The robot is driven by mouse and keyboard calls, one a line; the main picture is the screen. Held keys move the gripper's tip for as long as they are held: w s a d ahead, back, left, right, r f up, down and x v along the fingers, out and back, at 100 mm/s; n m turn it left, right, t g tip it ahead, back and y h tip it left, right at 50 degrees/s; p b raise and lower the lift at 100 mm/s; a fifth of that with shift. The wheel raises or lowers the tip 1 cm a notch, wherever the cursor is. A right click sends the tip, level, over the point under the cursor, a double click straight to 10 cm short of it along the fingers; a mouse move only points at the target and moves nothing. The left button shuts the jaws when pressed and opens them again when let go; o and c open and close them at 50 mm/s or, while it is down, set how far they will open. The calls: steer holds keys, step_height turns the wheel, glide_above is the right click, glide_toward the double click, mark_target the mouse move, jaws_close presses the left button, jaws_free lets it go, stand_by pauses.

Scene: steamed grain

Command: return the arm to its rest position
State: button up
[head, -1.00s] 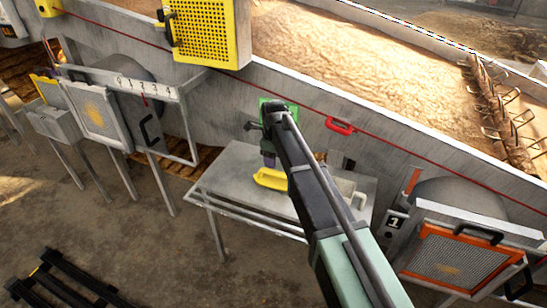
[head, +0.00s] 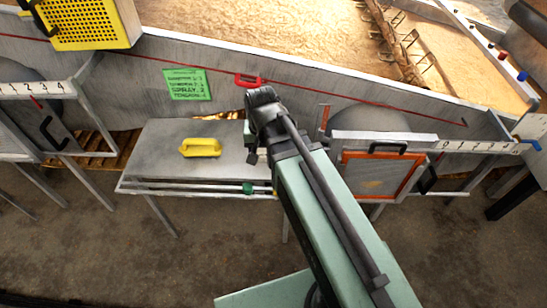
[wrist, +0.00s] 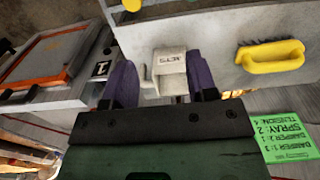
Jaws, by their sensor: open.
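My arm reaches from the lower right of the head view toward the metal table (head: 150,145). The wrist end is over the table's right part, and the fingers cannot be made out there. In the wrist view my gripper (wrist: 160,62) has its two purple fingers apart. Nothing is seen clamped in the fingers.
A yellow-handled brush (head: 200,147) lies on the table, left of my arm. A green note (head: 187,84) and a red handle (head: 248,81) are on the trough wall behind. An orange-framed hatch (head: 380,175) is at right. Floor (head: 90,250) in front is clear.

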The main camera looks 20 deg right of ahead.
steer(key=s+n, duration=0.1)
steer(key=s+d+n, duration=0.1)
steer(key=s, duration=0.1)
steer(key=s+d+n, duration=0.1)
steer(key=shift+s+d+n, duration=0.1)
steer(key=shift+s+n, duration=0.15)
steer(key=shift+n, duration=0.15)
step_height(320, 180, up, 13)
steer(key=p, duration=1.3)
steer(key=shift+o, duration=0.5)
